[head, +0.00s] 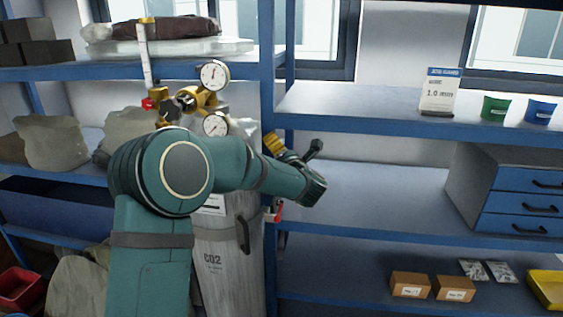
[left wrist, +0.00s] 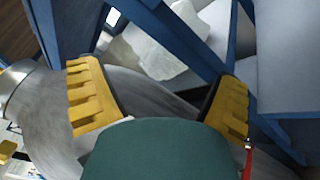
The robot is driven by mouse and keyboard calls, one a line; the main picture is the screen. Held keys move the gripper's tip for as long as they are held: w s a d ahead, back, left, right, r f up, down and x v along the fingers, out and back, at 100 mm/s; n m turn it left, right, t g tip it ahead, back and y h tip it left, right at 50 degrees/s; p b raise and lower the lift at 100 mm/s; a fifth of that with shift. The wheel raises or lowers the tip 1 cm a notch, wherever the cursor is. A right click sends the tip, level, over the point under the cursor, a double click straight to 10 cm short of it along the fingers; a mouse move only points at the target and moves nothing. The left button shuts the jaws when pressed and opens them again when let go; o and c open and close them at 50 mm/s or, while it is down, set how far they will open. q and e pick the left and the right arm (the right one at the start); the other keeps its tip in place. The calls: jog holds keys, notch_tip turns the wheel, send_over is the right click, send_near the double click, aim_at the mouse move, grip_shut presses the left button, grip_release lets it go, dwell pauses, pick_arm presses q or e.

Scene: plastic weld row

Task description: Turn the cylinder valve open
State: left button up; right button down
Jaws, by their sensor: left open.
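The grey CO2 cylinder (head: 228,265) stands upright before the shelves, partly hidden by my left arm. At its top is a brass regulator (head: 205,101) with two round gauges; a dark knob (head: 184,97) and a red part (head: 149,104) sit to the left. Which of these is the valve handle is hard to tell. My left gripper (head: 293,148) is open and empty, to the right of the regulator and apart from it. In the left wrist view its yellow-padded fingers (left wrist: 160,75) are spread wide, with a grey rounded surface, probably the cylinder, behind them.
A blue shelf upright (head: 267,60) stands close to the gripper. The middle right shelf (head: 375,200) has free room. A red clip-like part (head: 276,212) sits below the gripper.

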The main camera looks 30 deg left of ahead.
pick_arm(q)
jog(key=shift+w+d+f+m+h, duration=0.15)
jog(key=shift+d+f+m+h, duration=0.15)
jog(key=shift+f+m, duration=0.3)
jog(key=shift+w+f, duration=0.1)
